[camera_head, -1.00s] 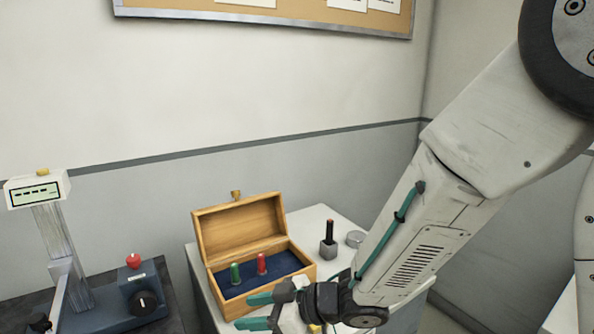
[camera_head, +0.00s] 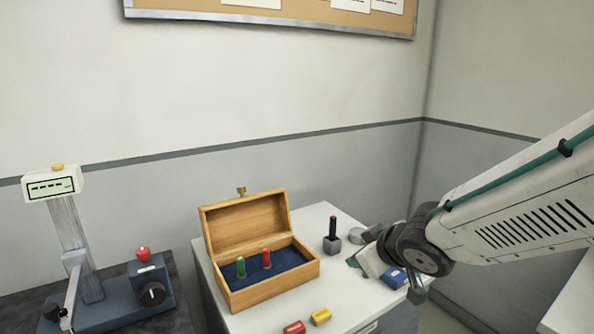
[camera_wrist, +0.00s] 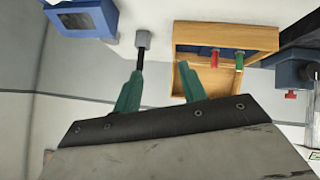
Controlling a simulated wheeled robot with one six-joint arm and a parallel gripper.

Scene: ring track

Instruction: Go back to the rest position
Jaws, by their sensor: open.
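My gripper (camera_head: 383,280) is at the right side of the white cabinet top, right of the open wooden box (camera_head: 262,294), and partly covered by my own wrist. In the wrist view its two teal fingers (camera_wrist: 161,76) are spread apart with nothing between them. The box has its lid up and a dark blue lining. A green peg (camera_head: 240,267) and a red peg (camera_head: 266,259) stand upright in it. They also show in the wrist view, the red peg (camera_wrist: 214,58) beside the green peg (camera_wrist: 239,61).
A black peg in a grey block (camera_head: 332,243) and a grey disc (camera_head: 358,236) are behind my gripper. A blue device (camera_head: 394,279) is partly hidden by it. Red (camera_head: 294,328) and yellow (camera_head: 321,317) blocks lie at the front. A press with a display (camera_head: 52,184) stands left.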

